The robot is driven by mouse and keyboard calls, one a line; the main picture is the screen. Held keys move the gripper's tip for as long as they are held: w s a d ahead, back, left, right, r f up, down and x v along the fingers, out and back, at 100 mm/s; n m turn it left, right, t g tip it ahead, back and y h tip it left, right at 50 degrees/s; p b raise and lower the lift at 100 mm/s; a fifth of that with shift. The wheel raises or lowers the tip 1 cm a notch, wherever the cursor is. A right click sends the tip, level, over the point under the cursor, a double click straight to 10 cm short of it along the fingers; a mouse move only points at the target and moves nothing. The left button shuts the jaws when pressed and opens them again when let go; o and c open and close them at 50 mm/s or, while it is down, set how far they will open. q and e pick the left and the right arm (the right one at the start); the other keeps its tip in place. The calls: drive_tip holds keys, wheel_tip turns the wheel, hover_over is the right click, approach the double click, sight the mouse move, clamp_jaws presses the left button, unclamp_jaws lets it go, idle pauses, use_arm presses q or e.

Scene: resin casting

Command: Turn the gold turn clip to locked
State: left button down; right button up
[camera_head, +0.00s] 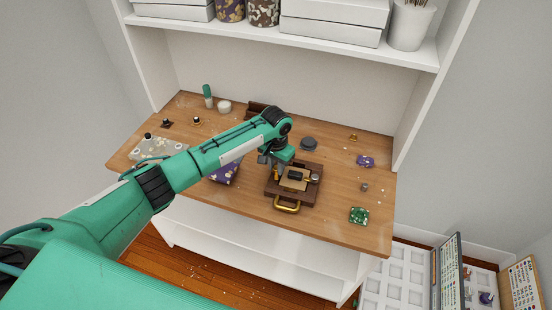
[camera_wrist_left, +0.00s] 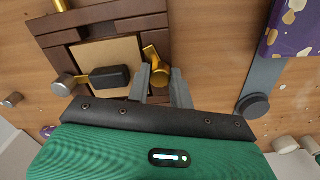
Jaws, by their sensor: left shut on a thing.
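The gold turn clip (camera_wrist_left: 154,57) sits at the edge of a brown mold frame (camera_wrist_left: 120,30), beside a tan panel (camera_wrist_left: 106,53) with a dark block (camera_wrist_left: 110,77) on it. My left gripper (camera_wrist_left: 162,74) is shut on the clip's rounded gold end, with one grey finger on each side. In the head view the clip (camera_head: 276,174) shows small below my left gripper (camera_head: 272,161). The frame (camera_head: 275,191) has a gold handle (camera_head: 287,207) at its front. My right gripper is not in view.
A purple speckled box (camera_head: 224,175) stands left of the frame, partly behind my arm. A green speckled piece (camera_head: 359,215) and a purple piece (camera_head: 366,161) lie to the right. A dark disc (camera_head: 309,143) lies behind the frame. The right side of the table has free room.

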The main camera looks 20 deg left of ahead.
use_arm(q)
drive_tip(key=n+p, duration=0.7)
drive_tip(key=p, duration=0.1)
drive_tip(key=shift+d+r, duration=0.1)
drive_tip(key=shift+r, duration=0.15)
drive_tip(key=n+p, duration=0.2)
drive_tip(key=n, duration=0.2)
drive_tip(key=shift+p, duration=0.4)
drive_tip(key=shift+f+n+p, duration=0.2)
drive_tip(key=shift+n+p, duration=0.7)
drive_tip(key=shift+n, duration=0.7)
drive_tip(key=c, duration=1.2)
unclamp_jaws()
drive_tip(key=shift+c, duration=0.2)
